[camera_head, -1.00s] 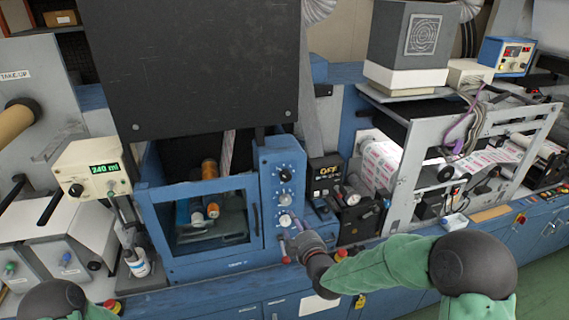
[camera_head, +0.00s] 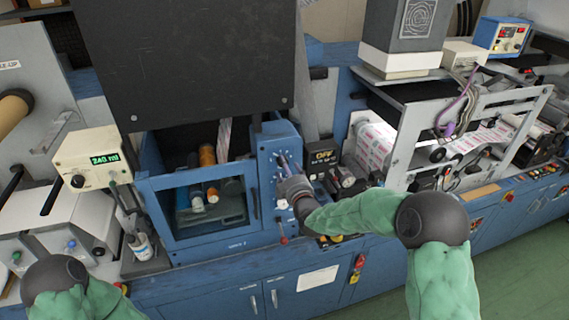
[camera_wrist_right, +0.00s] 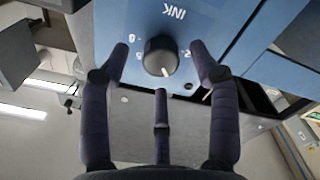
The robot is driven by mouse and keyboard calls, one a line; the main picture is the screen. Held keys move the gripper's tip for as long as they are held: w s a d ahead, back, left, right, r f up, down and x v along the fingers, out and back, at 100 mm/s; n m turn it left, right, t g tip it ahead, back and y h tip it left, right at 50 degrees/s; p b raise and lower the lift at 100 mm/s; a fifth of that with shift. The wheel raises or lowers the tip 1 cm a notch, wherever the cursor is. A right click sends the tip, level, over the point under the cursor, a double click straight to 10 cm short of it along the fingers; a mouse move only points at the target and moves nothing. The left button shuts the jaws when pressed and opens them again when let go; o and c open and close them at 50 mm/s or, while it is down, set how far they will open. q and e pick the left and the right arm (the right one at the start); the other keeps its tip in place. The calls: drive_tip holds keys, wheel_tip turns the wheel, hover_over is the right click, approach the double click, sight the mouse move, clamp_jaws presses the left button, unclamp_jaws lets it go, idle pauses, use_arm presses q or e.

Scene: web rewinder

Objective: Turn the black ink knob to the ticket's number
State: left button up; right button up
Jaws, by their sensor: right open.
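The black ink knob (camera_wrist_right: 160,55) sits on a blue panel (camera_wrist_right: 225,22) in the right wrist view, beside the upside-down word INK. Its white pointer line points down in that picture. Small scale digits flank it, partly hidden by my fingers. My right gripper (camera_wrist_right: 160,48) is open, with its fingers spread around the knob and a visible gap on each side. In the head view, the right gripper (camera_head: 287,168) is at the blue control panel (camera_head: 275,140) and hides part of it. My left gripper is out of view. I cannot make out the ticket's number.
A blue-framed window (camera_head: 205,215) is left of the panel. A box with a green display (camera_head: 104,158) stands further left. A box reading OFF (camera_head: 323,155) is close on the right. A white sheet (camera_head: 317,279) is on the cabinet below. A large black panel (camera_head: 185,65) hangs above.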

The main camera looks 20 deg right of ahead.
drive_tip(key=shift+w, duration=1.15)
drive_tip(key=shift+a, duration=0.1)
drive_tip(key=c, duration=1.1)
drive_tip(key=shift+a+f+m+b, duration=0.1)
drive_tip(key=shift+f+m+b, duration=0.1)
drive_tip(key=shift+m+b, duration=6.2)
drive_tip(key=shift+a+f+m+b, duration=0.1)
drive_tip(key=shift+f+m+b, duration=0.05)
drive_tip(key=shift+m+b, duration=6.2)
drive_tip(key=shift+c, duration=0.2)
drive_tip(key=shift+n+b, duration=0.65)
drive_tip(key=shift+b, duration=0.2)
